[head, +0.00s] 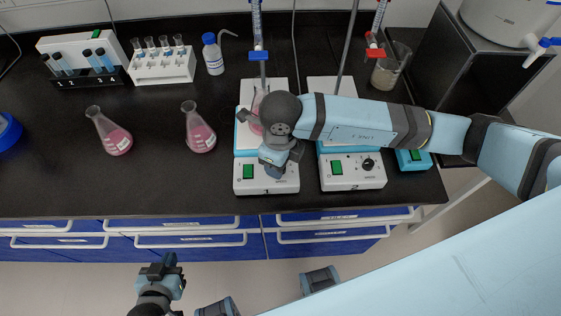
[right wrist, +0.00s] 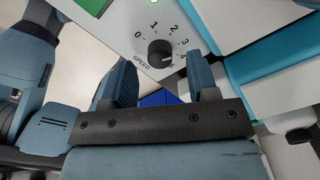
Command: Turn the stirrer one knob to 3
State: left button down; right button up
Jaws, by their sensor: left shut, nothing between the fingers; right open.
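Stirrer one (head: 246,187) is the white and blue unit on the bench with a green switch and a "1" on its front. In the head view its knob is hidden behind my right gripper (head: 278,168). In the right wrist view the black knob (right wrist: 159,51) shows with its SPEED scale, and its light mark points to the lower right, past the 4. My right gripper (right wrist: 160,62) is open, its fingers on either side of the knob's place in the picture; contact cannot be told. My left gripper (head: 164,264) is shut and empty, in front of the drawers.
Stirrer two (head: 353,183) stands right of stirrer one. Burettes (head: 257,40) rise behind. Two flasks with pink liquid (head: 114,139) (head: 199,134), tube racks (head: 163,66) and a blue-capped bottle (head: 212,55) stand to the left. The bench front left is clear.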

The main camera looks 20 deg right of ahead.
notch_tip(320, 180, up, 12)
jog(key=shift+b, duration=0.35)
jog(key=shift+s, duration=0.1)
dwell(0.4)
